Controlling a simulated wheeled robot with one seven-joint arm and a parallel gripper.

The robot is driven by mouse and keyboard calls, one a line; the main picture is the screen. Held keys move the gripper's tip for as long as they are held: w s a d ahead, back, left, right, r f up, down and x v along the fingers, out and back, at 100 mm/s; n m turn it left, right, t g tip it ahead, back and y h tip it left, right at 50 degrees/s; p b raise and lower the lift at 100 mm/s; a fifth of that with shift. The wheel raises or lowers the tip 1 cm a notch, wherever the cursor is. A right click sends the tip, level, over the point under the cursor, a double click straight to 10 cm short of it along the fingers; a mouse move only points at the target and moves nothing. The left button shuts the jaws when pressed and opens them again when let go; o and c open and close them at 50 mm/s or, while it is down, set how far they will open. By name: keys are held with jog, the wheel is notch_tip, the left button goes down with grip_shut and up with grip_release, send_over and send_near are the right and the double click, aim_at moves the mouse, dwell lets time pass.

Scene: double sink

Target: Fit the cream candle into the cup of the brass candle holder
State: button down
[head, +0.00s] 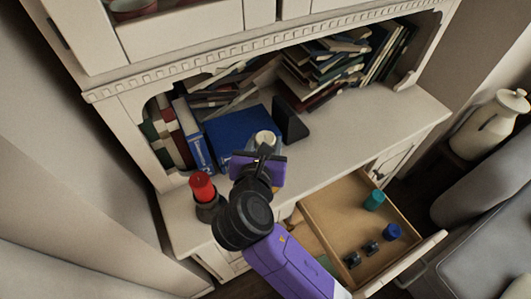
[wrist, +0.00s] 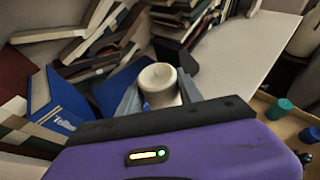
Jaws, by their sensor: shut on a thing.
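The cream candle (head: 265,137) stands upright between the fingers of my gripper (head: 264,150), over the cabinet's counter. In the wrist view my gripper (wrist: 160,92) is shut on the candle (wrist: 159,78), with one grey finger on each side and its round top with the wick facing the camera. I cannot make out a brass candle holder with an empty cup in either view; the gripper and arm cover part of the counter. A dark holder (head: 209,209) at the counter's left end carries a red candle (head: 202,186).
A blue book (head: 236,135) and a black object (head: 290,121) are behind the gripper. Several books (head: 320,70) fill the shelf. The counter (head: 370,125) is clear to the right. Below, an open drawer (head: 335,205) holds a teal cylinder (head: 374,200), a blue cylinder (head: 392,232) and small dark items.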

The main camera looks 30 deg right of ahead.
jog(key=shift+f, duration=2.05)
jog(key=c, duration=0.8)
grip_release()
jog(key=shift+f, duration=0.15)
jog(key=shift+s+a+r, duration=0.1)
jog(key=shift+r, duration=0.1)
jog(key=v, duration=1.1)
jog(key=shift+s+a, duration=0.25)
jog(key=shift+s, duration=0.05)
jog(key=shift+r, duration=0.1)
